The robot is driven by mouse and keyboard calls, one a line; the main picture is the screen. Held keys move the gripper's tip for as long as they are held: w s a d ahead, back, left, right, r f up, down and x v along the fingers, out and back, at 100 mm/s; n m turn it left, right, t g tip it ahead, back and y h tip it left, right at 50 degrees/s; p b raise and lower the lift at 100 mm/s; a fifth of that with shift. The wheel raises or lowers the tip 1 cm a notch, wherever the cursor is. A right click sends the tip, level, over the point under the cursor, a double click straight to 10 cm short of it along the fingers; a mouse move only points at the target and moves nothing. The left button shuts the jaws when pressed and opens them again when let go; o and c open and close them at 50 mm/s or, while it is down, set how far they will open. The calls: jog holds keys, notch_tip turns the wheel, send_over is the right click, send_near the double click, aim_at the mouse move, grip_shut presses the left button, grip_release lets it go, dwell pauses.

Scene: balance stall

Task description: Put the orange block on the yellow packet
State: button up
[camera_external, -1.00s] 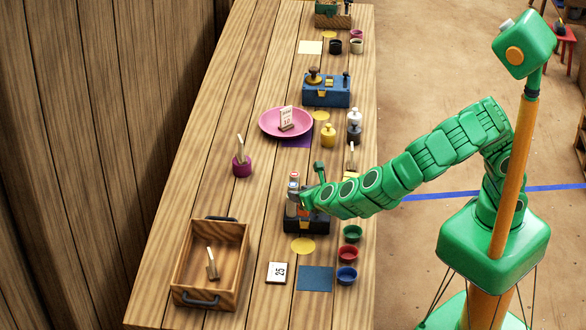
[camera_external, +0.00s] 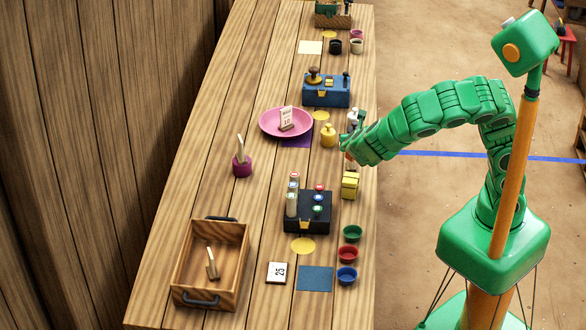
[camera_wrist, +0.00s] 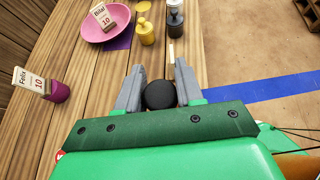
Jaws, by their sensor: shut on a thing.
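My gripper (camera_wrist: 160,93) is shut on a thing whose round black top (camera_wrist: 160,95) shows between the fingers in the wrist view. In the external view an orange-red bit of it, seemingly the orange block (camera_external: 350,160), shows just under my gripper (camera_external: 350,150); the arm hides most of it. The yellow packet (camera_external: 350,188) lies near the table's right edge, just below the held thing in the picture. I cannot tell whether they touch. The packet is hidden in the wrist view.
A black rack (camera_external: 300,224) with several capped vials stands left of and nearer than the packet. Green (camera_external: 352,233), red and blue bowls line the near right edge.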

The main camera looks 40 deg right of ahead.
jog(key=shift+f, duration=3.65)
jog(key=o, duration=1.1)
jog(key=shift+f, duration=0.1)
jog(key=shift+c, duration=0.2)
jog(key=shift+s+a+r, duration=0.15)
jog(key=shift+r, duration=0.1)
jog(key=v, duration=1.1)
jog(key=shift+s+a+r, duration=0.15)
jog(key=shift+s+a, duration=0.05)
